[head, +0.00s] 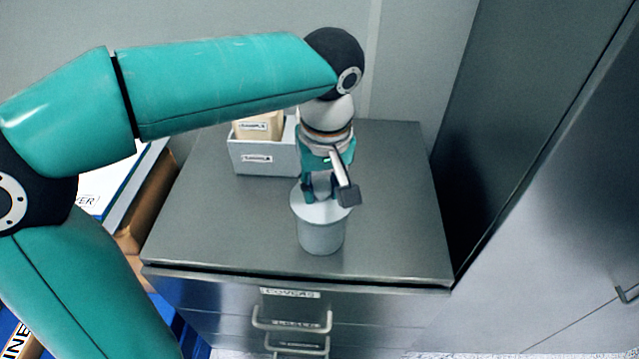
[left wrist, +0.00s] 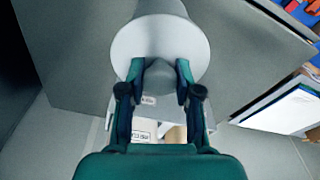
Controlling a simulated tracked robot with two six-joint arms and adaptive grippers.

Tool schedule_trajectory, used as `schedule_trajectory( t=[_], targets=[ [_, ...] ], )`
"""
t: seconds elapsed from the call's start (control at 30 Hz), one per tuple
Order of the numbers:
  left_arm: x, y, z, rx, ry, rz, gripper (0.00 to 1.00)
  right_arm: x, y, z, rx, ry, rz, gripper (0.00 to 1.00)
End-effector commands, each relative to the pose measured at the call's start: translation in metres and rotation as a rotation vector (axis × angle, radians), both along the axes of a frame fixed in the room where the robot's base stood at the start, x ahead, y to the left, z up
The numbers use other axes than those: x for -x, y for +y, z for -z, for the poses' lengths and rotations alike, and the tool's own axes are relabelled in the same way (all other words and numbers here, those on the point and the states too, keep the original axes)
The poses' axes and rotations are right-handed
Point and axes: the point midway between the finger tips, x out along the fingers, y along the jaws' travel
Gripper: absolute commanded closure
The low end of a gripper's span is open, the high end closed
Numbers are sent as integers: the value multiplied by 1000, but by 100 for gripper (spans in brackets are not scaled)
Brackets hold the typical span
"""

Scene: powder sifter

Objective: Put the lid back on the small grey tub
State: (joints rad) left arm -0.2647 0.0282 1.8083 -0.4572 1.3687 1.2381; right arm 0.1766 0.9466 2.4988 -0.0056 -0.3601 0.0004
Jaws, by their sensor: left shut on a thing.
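The small grey tub (head: 321,238) stands upright near the front of the grey cabinet top. Its round grey lid (head: 300,207) is at the tub's mouth, roughly level and centred; I cannot tell whether it is fully seated. My left gripper (head: 320,190) points down from above, its fingers on the lid's knob. In the left wrist view my left gripper (left wrist: 160,72) is shut on the grey knob (left wrist: 159,80), with one finger on each side. The lid's disc (left wrist: 128,45) covers the tub's opening there, and the tub's wall (left wrist: 160,8) shows beyond it. My right gripper is not in view.
A light grey bin (head: 250,158) with a tan labelled packet (head: 259,126) stands behind and left of the tub. The cabinet top (head: 395,200) is clear to the right. Drawers with handles (head: 291,322) are below the front edge. A tall dark cabinet stands at right.

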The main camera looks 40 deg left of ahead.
Motion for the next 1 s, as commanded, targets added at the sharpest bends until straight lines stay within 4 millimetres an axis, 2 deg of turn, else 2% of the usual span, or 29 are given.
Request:
schedule_trajectory(
  t=[0.3, 0.33, 0.5, 0.73, 0.87, 1.0],
  targets=[
    [0, 0, 0, 0, 0, 0, 100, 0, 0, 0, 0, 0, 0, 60],
    [0, 0, 0, 0, 0, 0, 66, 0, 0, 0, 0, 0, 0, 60],
    [0, 0, 0, 0, 0, 0, 38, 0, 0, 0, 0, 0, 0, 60],
    [0, 0, 0, 0, 0, 0, 36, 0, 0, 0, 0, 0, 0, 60],
    [0, 0, 0, 0, 0, 0, 15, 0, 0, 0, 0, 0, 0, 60],
    [0, 0, 0, 0, 0, 0, 13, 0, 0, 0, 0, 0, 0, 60]
  ],
)
